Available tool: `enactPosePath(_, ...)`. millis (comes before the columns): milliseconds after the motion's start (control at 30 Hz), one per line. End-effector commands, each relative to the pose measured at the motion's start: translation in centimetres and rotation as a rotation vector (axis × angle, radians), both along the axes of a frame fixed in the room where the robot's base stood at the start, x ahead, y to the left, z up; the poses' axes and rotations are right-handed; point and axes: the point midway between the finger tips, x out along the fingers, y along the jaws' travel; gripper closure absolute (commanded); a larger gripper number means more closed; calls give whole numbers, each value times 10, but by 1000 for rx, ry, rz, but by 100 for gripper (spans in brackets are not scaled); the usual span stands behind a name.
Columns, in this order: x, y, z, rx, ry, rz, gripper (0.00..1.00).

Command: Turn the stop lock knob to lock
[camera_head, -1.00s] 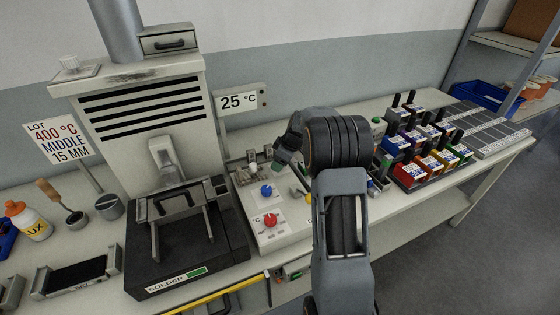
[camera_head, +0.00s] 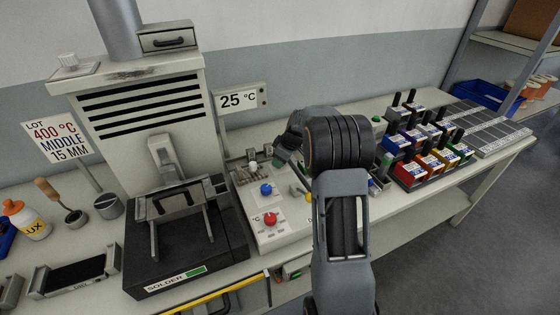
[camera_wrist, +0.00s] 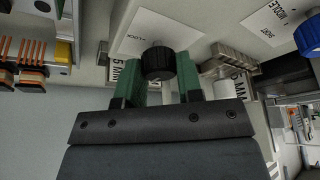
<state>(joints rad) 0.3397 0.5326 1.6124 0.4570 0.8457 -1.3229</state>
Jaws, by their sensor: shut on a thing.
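The stop lock knob is the black ribbed knob (camera_wrist: 158,60) in the wrist view, on a light panel beside a white label (camera_wrist: 147,36) that seems to read LOCK, seen turned around. My gripper (camera_wrist: 159,84) is shut on this knob, with one green finger on each side of it. In the camera_head view my gripper (camera_head: 281,160) is low over the back of the white control panel (camera_head: 280,238), and the knob is hidden behind it. The knob's exact turn angle cannot be made out.
On the panel are a blue knob (camera_head: 266,189) and a red knob (camera_head: 270,219). The black solder unit (camera_head: 185,255) stands to the left.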

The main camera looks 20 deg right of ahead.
Motion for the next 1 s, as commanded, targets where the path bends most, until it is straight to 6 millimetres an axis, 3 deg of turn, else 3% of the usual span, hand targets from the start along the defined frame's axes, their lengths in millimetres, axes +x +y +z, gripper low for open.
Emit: enactPosePath(1000, 0, 4, 0, -2, -5, -921, 90)
